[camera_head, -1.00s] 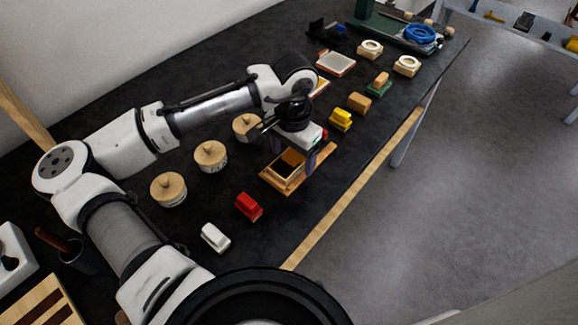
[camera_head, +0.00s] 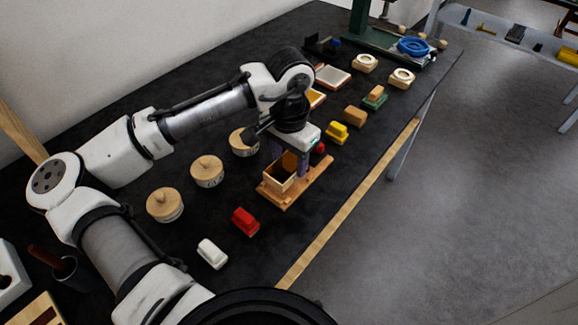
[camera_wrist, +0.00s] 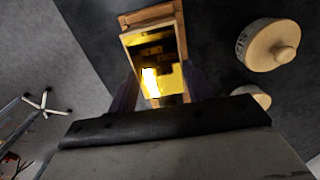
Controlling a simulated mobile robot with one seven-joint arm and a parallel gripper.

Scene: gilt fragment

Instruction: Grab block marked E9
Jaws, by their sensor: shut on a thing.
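My gripper (camera_head: 290,160) points down over an open-topped wooden box (camera_head: 278,182) on the near part of the dark table. Its purple fingers are shut on opposite sides of the box. The box appears slightly raised above a flat wooden board (camera_head: 318,183). An orange-brown surface (camera_head: 290,161) shows between the fingers at the box's far end. In the wrist view the box (camera_wrist: 152,18) lies between the fingers, its inside lit bright yellow and partly dark. No E9 marking can be read on any piece, so I cannot tell which one bears it.
Lidded round wooden pots (camera_head: 207,170) stand left of the box. A red block (camera_head: 245,221) and a white block (camera_head: 212,253) lie nearer. A yellow block (camera_head: 338,132), a tan block (camera_head: 355,116) and a green-based block (camera_head: 375,97) lie farther back. The table's right edge is close.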

